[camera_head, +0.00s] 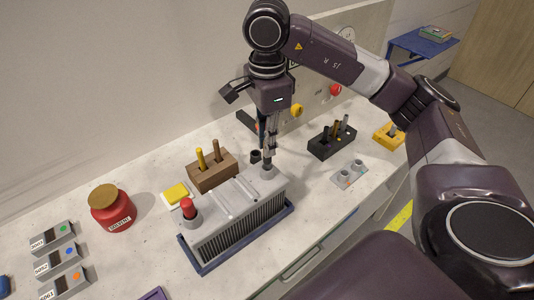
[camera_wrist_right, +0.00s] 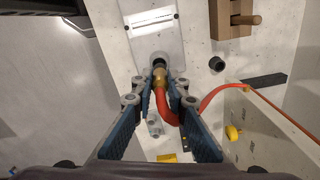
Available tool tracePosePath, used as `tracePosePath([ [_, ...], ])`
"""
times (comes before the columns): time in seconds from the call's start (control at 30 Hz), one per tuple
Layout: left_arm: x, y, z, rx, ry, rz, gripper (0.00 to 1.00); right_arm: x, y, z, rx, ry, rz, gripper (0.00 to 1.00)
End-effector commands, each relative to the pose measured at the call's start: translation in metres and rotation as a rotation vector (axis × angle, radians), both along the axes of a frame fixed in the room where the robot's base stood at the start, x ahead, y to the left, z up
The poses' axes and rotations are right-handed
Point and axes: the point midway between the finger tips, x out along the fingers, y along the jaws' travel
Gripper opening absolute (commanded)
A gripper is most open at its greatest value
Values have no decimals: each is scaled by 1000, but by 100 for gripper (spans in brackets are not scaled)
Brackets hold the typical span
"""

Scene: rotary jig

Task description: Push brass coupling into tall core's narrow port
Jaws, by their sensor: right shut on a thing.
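The tall core (camera_head: 245,214) is a grey finned block standing in a blue tray (camera_head: 208,266). One port at its left end wears a red cap (camera_head: 187,206). The port at its right end (camera_head: 268,172) is directly under my right gripper (camera_head: 268,160). In the right wrist view, my right gripper (camera_wrist_right: 161,88) is shut on the brass coupling (camera_wrist_right: 161,77), which has a red hose (camera_wrist_right: 163,105) behind it. The coupling's front end meets the port's round opening (camera_wrist_right: 159,60); how deep it sits I cannot tell. In the head view the fingers hide the coupling. My left gripper is not in view.
A brown block with handled tools (camera_head: 212,173) and a yellow sponge (camera_head: 176,193) stand behind the core. A black tool holder (camera_head: 331,142) and a grey plate with two fittings (camera_head: 349,174) lie right. A red jar (camera_head: 112,209) stands left. The hose runs right in the wrist view.

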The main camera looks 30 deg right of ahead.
Motion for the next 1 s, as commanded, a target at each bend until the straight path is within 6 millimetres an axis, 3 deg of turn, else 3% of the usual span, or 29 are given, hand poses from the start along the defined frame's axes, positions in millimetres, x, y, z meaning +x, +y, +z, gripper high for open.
tracePosePath([
  [0.3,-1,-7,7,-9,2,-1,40,0,-1,-36,-1,0,-2,0],
  [0.7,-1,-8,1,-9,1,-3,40,0,0,-43,0,-1,-1,0],
  [0.73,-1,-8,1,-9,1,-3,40,0,0,-43,0,-1,-1,14],
  [0.8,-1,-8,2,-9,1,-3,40,0,0,-41,0,-1,-1,22],
  [0.9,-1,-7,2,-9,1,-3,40,0,0,-41,0,0,-1,31],
  [1.0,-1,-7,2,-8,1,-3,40,0,0,-41,0,0,-1,31],
])
